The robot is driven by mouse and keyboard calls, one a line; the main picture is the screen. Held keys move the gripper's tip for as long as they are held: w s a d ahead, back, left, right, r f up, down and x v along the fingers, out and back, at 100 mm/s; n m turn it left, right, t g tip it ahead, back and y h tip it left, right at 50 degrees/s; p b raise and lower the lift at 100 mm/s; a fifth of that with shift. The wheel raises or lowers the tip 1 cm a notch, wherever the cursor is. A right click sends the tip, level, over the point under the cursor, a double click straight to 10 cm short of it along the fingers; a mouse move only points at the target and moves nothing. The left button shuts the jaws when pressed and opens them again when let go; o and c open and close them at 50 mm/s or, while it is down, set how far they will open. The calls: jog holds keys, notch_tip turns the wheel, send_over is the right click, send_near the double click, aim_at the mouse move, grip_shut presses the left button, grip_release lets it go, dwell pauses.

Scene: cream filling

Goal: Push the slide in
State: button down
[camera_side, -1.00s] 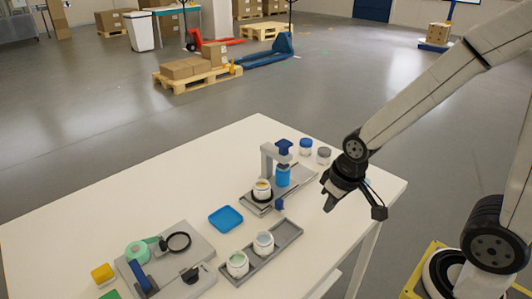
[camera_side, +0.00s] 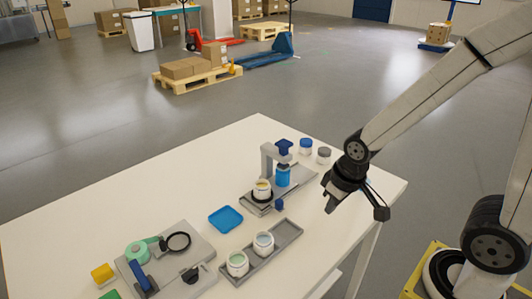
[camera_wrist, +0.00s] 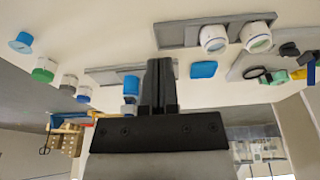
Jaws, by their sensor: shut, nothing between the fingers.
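The filling station (camera_side: 267,160) is a grey stand on the table with a dark blue cap and a light blue cylinder (camera_side: 283,176). An open white jar (camera_side: 262,190) with pale yellow contents stands on the slide (camera_side: 256,207) at its front left, beside the cylinder rather than under it. A small dark blue knob (camera_side: 279,204) sits at the station's near side. My gripper (camera_side: 329,206) is shut and empty, above the table to the right of the station and apart from it. In the wrist view its fingers (camera_wrist: 158,75) are together and cover part of the station.
A grey tray (camera_side: 287,234) with two open jars lies in front. A blue square dish (camera_side: 226,219) is left of it. Blue-lidded (camera_side: 306,146) and grey-lidded (camera_side: 324,155) jars stand behind. A grey board (camera_side: 196,244) with tools is at the front left. The table's far left is clear.

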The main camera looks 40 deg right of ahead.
jog(key=c, duration=0.7)
grip_release()
jog(key=shift+w, duration=0.1)
jog(key=o, duration=0.3)
jog(key=shift+w, duration=0.25)
jog(key=shift+o, duration=0.2)
jog(key=n+g, duration=0.2)
jog(key=g, duration=0.1)
send_over(279, 201)
notch_tip(279, 201, down, 4)
jog(key=shift+r, duration=0.1)
jog(key=shift+f, duration=3.95)
grip_shut()
